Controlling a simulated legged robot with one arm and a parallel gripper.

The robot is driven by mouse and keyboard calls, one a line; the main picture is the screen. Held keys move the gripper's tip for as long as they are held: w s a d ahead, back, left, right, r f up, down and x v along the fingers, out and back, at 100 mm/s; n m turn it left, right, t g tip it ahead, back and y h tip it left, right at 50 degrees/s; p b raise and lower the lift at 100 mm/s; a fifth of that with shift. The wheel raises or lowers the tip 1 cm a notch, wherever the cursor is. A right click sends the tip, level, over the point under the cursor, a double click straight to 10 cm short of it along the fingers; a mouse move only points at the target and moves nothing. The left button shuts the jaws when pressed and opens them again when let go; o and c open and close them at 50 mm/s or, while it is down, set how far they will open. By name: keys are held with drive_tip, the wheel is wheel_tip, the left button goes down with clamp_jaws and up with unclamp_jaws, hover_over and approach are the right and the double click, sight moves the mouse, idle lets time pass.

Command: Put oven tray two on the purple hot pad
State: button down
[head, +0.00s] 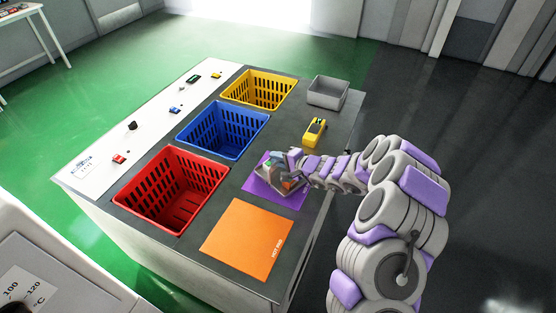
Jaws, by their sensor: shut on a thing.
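The purple hot pad (258,187) lies on the dark worktop, right of the red and blue baskets. My gripper (291,162) is over this pad, reaching in from the right. It is shut on a small grey tray (294,188) with green and orange bits showing in it. The tray is over the purple pad and hides part of it. I cannot tell whether the tray touches the pad, and I can read no number on it. The jaws are small and partly hidden.
An orange hot pad (246,239) lies nearer. Red (184,179), blue (221,129) and yellow (258,89) baskets line the left. A yellow device (315,131) and a grey bin (328,93) stand further back. A white strip (146,122) holds several small items.

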drive_tip(key=c, duration=1.1)
unclamp_jaws()
drive_tip(key=p+v, duration=0.2)
drive_tip(key=v, duration=1)
drive_tip(key=s+a+r+n+g, duration=0.45)
drive_tip(key=s+r, duration=0.35)
drive_tip(key=s, duration=0.2)
drive_tip(key=s+a+r+n+g, duration=0.45)
drive_tip(key=s+r, duration=0.35)
drive_tip(key=s, duration=0.3)
drive_tip(key=s+d+h, duration=0.3)
drive_tip(key=s+d, duration=0.3)
drive_tip(key=s, duration=0.1)
drive_tip(key=s+d+h, duration=0.4)
drive_tip(key=s+d, duration=0.3)
drive_tip(key=s, duration=0.1)
drive_tip(key=s+d+m+g+h, duration=0.1)
drive_tip(key=s+d+h, duration=0.3)
drive_tip(key=s+d, duration=0.2)
drive_tip(key=shift+s+d+f, duration=0.15)
drive_tip(key=shift+s+d, duration=0.05)
drive_tip(key=shift+s, duration=0.2)
drive_tip(key=shift+s+d+f, duration=0.15)
drive_tip(key=shift+s, duration=0.2)
